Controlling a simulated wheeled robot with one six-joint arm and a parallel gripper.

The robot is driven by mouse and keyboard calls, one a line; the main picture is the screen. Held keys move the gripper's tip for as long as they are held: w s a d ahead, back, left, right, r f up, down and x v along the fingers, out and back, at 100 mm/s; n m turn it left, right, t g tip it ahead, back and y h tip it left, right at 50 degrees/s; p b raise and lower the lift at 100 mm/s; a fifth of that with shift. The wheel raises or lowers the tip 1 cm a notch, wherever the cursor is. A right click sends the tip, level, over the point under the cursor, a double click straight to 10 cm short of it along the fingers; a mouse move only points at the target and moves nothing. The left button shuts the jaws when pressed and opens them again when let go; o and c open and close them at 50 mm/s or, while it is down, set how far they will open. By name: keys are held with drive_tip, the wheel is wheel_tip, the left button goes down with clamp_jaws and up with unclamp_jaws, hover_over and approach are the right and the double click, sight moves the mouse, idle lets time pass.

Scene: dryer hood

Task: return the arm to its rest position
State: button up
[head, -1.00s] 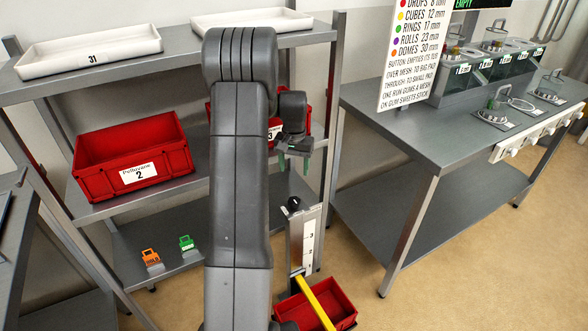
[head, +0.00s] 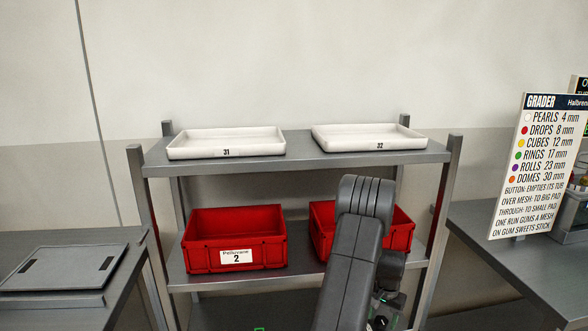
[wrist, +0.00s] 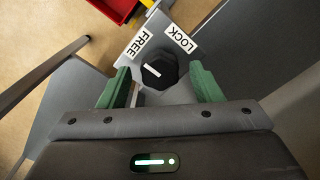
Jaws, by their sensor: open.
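My arm rises at the lower middle of the head view, in front of the shelf. My gripper (head: 388,305) shows only in part there, low beside my arm, and the head view does not show its fingers clearly. In the wrist view my gripper (wrist: 162,88) is open, its two green fingers apart. A black knob (wrist: 160,71) with a white mark lies between and beyond the fingertips. Labels reading FREE and LOCK sit on the plate behind the knob. I cannot tell whether either finger touches the knob.
The grey shelf (head: 300,165) carries white trays 31 (head: 226,143) and 32 (head: 368,137) on top. Red bin 2 (head: 235,238) and another red bin (head: 322,222), partly behind my arm, stand below. A bench (head: 500,245) with the grader sign (head: 537,165) is at right, another bench (head: 60,305) at left.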

drive_tip(key=shift+p, duration=0.3)
drive_tip(key=shift+m, duration=0.5)
drive_tip(key=shift+f, duration=0.1)
